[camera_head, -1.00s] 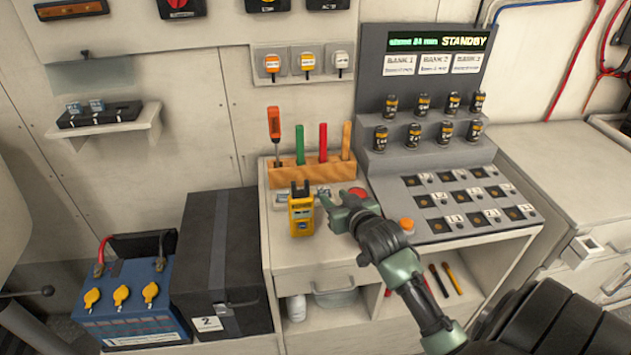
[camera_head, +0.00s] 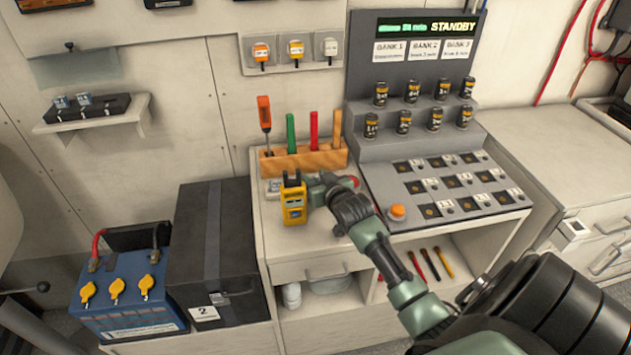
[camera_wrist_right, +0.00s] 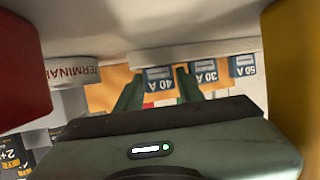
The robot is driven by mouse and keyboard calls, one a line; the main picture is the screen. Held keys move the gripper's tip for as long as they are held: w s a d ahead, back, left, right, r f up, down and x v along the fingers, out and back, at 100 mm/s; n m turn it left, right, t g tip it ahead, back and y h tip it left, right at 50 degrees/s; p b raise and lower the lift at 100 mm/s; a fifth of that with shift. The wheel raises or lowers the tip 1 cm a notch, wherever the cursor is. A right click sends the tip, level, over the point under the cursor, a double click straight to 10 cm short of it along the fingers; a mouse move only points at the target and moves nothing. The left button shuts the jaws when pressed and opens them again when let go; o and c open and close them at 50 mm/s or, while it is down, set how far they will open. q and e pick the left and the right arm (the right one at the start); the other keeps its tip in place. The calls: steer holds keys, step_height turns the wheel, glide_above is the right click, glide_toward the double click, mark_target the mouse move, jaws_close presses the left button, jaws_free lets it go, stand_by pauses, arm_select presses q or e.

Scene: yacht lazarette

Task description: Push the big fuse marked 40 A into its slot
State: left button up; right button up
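The fuse marked 40 A (camera_wrist_right: 158,82) shows in the right wrist view, its blue-and-white label upside down, in a row with a 30 A fuse (camera_wrist_right: 205,74) and a 50 A fuse (camera_wrist_right: 243,67). My right gripper (camera_wrist_right: 160,72) has its two green fingers apart, one on each side of the 40 A fuse; contact is not clear. In the head view my right gripper (camera_head: 322,185) is low over the counter, right of the yellow meter (camera_head: 293,202); the fuses there are mostly hidden. A black block (camera_head: 112,107) with two blue-grey fuses is on the left wall shelf. My left gripper is out of view.
A wooden tool rack (camera_head: 302,159) is just behind the gripper. The yellow meter is close on its left, and a red round object (camera_head: 350,181) on its right. A panel (camera_head: 375,181) with several small slots and an orange button (camera_head: 397,212) is further right. A dark case (camera_head: 235,230) stands left.

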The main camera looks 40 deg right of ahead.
jaws_close()
